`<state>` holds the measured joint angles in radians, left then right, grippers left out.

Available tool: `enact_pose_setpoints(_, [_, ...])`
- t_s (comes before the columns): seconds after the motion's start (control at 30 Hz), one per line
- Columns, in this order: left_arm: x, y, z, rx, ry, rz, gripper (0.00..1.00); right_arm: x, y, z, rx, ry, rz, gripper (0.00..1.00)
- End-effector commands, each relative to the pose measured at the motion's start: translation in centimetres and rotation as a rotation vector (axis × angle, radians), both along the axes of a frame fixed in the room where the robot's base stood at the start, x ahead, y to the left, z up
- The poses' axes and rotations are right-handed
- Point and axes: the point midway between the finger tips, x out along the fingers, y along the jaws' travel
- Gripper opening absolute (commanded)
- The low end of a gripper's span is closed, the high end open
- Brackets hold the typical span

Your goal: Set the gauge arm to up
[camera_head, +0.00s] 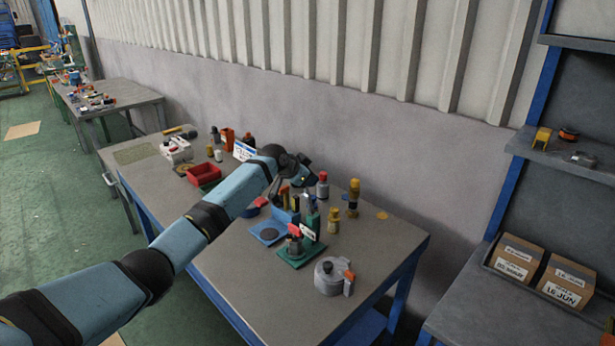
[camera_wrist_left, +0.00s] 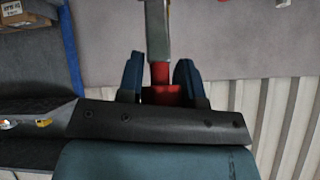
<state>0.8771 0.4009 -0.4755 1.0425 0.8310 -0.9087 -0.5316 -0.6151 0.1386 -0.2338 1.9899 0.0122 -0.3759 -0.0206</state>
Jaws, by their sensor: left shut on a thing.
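My left gripper (camera_head: 289,187) reaches over the back half of the bench. In the left wrist view its two blue fingers (camera_wrist_left: 159,82) are closed on a red grip (camera_wrist_left: 160,72) that continues into a grey bar (camera_wrist_left: 158,30); this appears to be the gauge arm. In the head view the gripper hides most of that part. Below it stands a blue base (camera_head: 268,235) with a dark round pad. I cannot tell the arm's exact angle. My right gripper is not in view.
In front stand a green-based fixture (camera_head: 290,257) with a red handle and a round grey housing (camera_head: 331,277). Close behind are a red-capped bottle (camera_head: 322,187) and yellowish fittings (camera_head: 353,196). A red bin (camera_head: 204,174) sits left.

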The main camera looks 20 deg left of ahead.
Motion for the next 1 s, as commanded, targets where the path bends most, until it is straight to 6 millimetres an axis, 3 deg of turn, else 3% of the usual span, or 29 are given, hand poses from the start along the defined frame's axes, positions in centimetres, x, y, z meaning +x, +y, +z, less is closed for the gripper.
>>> enact_pose_setpoints(0.63, [-0.22, -0.10, -0.88, 0.004, 0.014, -0.002, 0.00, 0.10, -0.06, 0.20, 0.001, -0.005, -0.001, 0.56])
enact_pose_setpoints(0.67, [-0.22, -0.11, -0.90, 0.004, 0.014, -0.002, 0.38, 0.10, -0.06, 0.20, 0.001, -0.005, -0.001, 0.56])
enact_pose_setpoints(0.73, [-0.21, -0.13, -0.85, 0.003, 0.013, -0.002, 0.54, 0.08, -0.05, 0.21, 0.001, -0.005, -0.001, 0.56])
enact_pose_setpoints(1.0, [-0.11, -0.04, -0.40, 0.002, 0.006, -0.001, 0.56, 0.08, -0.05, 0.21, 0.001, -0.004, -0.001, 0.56])
